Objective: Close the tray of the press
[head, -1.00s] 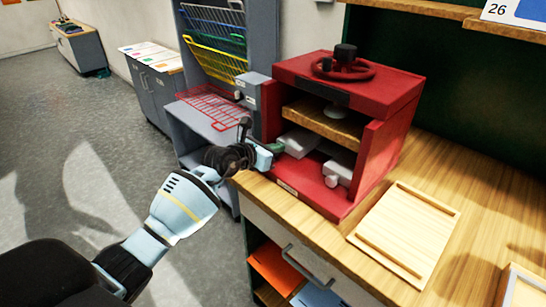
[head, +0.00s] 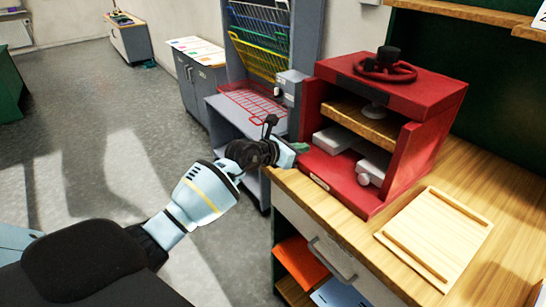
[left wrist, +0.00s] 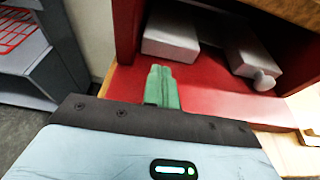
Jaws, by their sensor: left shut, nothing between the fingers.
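The red press (head: 375,130) stands on the wooden bench, with a black and red handwheel on top and a wooden board inside. Its low red floor, with a label on the front edge (head: 340,188), carries two pale grey blocks; I cannot tell whether this floor is the tray or how far out it sits. My left gripper (head: 301,148) is at the press's left front corner. In the left wrist view, its green fingers (left wrist: 162,88) are shut and empty over the red floor (left wrist: 210,95), in front of the left grey block (left wrist: 171,38). Contact is unclear. My right gripper is out of view.
A wooden board with raised strips (head: 435,235) lies on the bench, right of the press. A grey rack with coloured wire shelves (head: 262,50) stands behind my left gripper. Open floor (head: 90,120) lies to the left. A drawer handle (head: 330,262) juts from the bench front.

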